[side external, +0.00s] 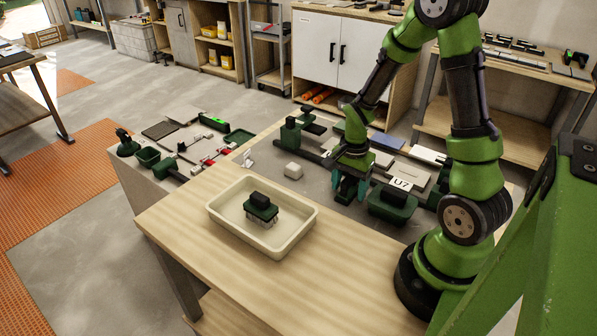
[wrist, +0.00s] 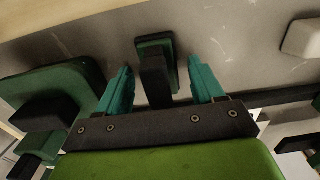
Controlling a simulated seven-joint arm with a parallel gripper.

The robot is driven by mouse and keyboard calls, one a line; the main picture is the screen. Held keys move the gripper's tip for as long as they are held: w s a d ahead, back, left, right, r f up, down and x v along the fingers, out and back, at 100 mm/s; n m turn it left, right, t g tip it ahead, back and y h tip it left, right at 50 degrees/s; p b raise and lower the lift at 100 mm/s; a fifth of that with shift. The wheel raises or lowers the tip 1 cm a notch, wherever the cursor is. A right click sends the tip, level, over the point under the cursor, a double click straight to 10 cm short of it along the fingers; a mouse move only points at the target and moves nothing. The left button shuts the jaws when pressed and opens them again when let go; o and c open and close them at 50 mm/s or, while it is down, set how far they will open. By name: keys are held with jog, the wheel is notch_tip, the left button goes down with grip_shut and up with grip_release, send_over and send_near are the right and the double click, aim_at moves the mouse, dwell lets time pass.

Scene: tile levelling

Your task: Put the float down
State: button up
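A green float with a black handle (wrist: 156,75) is in the wrist view, its handle between my two teal fingers. It appears to rest on the grey surface, with a visible gap on each side of the handle. My gripper (wrist: 163,88) is open around it without visibly holding it. In the side view my gripper (side external: 350,187) points down low over the grey work surface. There the float is mostly hidden by the fingers, so its contact with the surface cannot be checked.
A cream tray (side external: 230,228) on the wooden table holds a green tool with a black top (side external: 261,207). A small white block (side external: 293,171) lies to the left. Tiles and tools crowd behind.

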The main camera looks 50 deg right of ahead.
aim_at(351, 176)
notch_tip(351, 176, up, 12)
jog(key=shift+f, duration=0.15)
jog(key=s+a+r+n+t+y, duration=0.1)
jog(key=s+a+r+n+t, duration=0.1)
jog(key=a+r+n, duration=0.4)
jog(key=s+a+r+n+t+y, duration=0.1)
jog(key=s+a+r+n+t, duration=0.1)
jog(key=a+r+n+t, duration=0.3)
jog(key=a+r+n, duration=0.1)
jog(key=a+n, duration=0.2)
jog(key=a, duration=0.2)
jog(key=shift+a, duration=0.3)
